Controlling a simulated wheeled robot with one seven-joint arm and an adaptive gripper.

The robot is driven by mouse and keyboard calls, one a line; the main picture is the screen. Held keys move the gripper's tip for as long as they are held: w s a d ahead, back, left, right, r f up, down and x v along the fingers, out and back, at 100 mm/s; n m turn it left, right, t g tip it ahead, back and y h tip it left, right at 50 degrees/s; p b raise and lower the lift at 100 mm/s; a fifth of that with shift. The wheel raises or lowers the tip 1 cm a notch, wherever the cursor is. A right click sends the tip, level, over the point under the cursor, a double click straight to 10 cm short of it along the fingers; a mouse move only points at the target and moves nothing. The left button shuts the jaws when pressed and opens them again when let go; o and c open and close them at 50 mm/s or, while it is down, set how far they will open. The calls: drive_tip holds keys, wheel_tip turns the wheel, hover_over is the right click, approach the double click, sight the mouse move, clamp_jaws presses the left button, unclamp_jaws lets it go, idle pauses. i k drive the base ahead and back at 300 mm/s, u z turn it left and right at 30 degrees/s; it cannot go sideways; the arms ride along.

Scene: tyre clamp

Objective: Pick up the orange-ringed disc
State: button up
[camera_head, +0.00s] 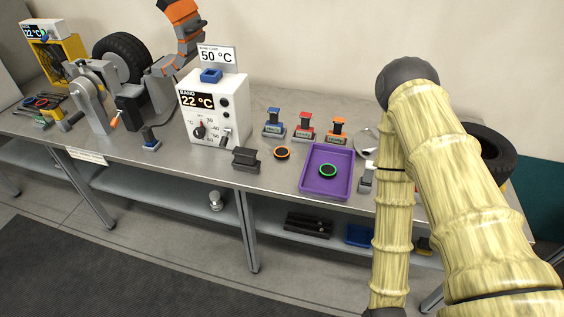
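The orange-ringed disc (282,153) is small and dark with an orange rim. It lies flat on the grey bench top, just left of the purple tray (309,183) and right of a small dark block. A similar disc with a green ring (328,171) lies inside the tray. My arm crosses the right side of the view, rising to a dark elbow and coming down again to the bottom edge. My gripper is not in view, so its opening and anything in it cannot be seen. No part of my arm touches the orange-ringed disc.
Blue, red (304,127) and orange-topped stands line the bench behind the disc. A white temperature box (210,117) and the dark block (246,159) stand to its left. A tyre (123,55) is far left. My arm partly covers another tyre (491,151) at right.

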sight(281, 153)
drive_tip(key=k, duration=1.15)
drive_tip(key=u, duration=0.8)
drive_tip(key=i, duration=1.5)
drive_tip(key=z, duration=0.8)
